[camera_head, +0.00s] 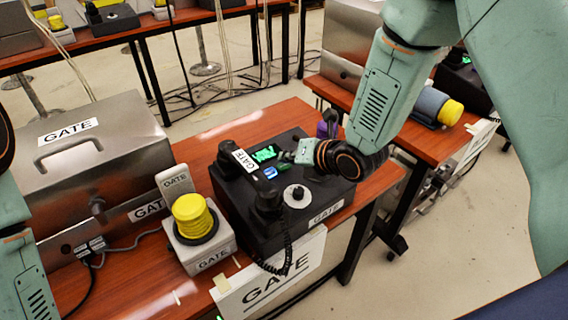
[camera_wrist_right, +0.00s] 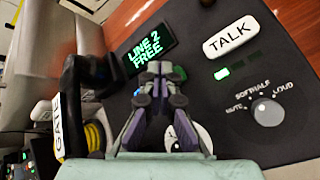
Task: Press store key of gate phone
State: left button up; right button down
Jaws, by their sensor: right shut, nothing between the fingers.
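The gate phone (camera_head: 240,215) is a black console on the wooden table, labelled GATE, with a handset (camera_head: 258,180) on its left side. Its green-lit screen reads LINE 2 FREE in the right wrist view (camera_wrist_right: 146,53). My right gripper (camera_head: 286,157) is shut and empty over the panel, just right of the screen; it also shows in the right wrist view (camera_wrist_right: 160,70). A blue key (camera_head: 270,172) lies close to its fingertips. No key marked store is readable; the gripper hides part of the panel. My left arm shows at the left edge, its gripper out of frame.
A white TALK key (camera_wrist_right: 231,36) and a volume knob (camera_wrist_right: 267,112) are on the panel. A yellow beacon (camera_head: 192,215) and a metal GATE case (camera_head: 90,150) stand left of the phone. A yellow-capped cylinder (camera_head: 436,106) lies at the right.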

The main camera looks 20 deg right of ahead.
dwell(0.3)
jog(key=shift+w+f+b, duration=0.1)
jog(key=shift+f+b, duration=0.3)
jog(key=shift+f, duration=0.1)
jog(key=shift+r, duration=0.15)
jog(key=shift+r+p, duration=0.35)
jog(key=shift+p, duration=0.05)
notch_tip(320, 180, up, 6)
jog(key=s+p, duration=0.1)
jog(key=p, duration=0.3)
jog(key=shift+d+p, duration=0.15)
jog(key=shift+p, duration=0.2)
